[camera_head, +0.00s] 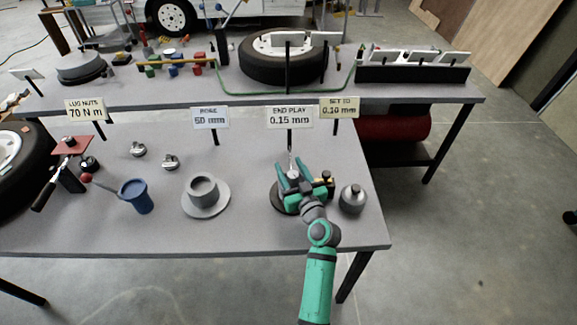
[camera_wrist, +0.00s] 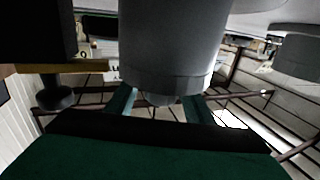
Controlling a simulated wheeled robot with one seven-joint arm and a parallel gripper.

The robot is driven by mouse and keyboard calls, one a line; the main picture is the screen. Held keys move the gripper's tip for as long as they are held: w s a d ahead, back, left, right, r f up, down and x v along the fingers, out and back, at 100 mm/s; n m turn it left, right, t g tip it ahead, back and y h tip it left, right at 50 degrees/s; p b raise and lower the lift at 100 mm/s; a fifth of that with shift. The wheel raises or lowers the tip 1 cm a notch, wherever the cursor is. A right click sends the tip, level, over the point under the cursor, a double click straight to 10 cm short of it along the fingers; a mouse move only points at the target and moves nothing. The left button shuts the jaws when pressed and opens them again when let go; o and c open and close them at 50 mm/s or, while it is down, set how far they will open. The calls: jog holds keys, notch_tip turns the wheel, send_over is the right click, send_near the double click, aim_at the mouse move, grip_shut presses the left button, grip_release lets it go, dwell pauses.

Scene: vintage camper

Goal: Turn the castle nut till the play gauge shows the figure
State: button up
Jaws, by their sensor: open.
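My gripper (camera_head: 293,170) is teal and stands open over a dark round base (camera_head: 277,198) near the right end of the front table. A small pale part (camera_head: 293,173) shows between its fingers in the head view; I cannot tell whether it is the castle nut. In the wrist view a large grey cylinder (camera_wrist: 170,45) fills the middle, with the open fingers (camera_wrist: 160,105) on either side of its lower end. Whether they touch it is unclear. Behind the gripper, the play gauge sign (camera_head: 289,117) reads END PLAY 0.15 mm. A sign (camera_head: 339,107) beside it reads SET TO 0.10 mm.
A grey rounded canister (camera_head: 352,199) stands close right of the gripper. Left are a grey cup on a round plate (camera_head: 205,208), a blue cup (camera_head: 136,196) and a lever stand (camera_head: 70,160). A back table (camera_head: 420,95) carries a tire (camera_head: 284,58). The front table's near strip is clear.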

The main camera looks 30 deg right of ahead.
jog(key=shift+w, duration=0.5)
jog(key=c, duration=1)
jog(key=shift+c, duration=0.2)
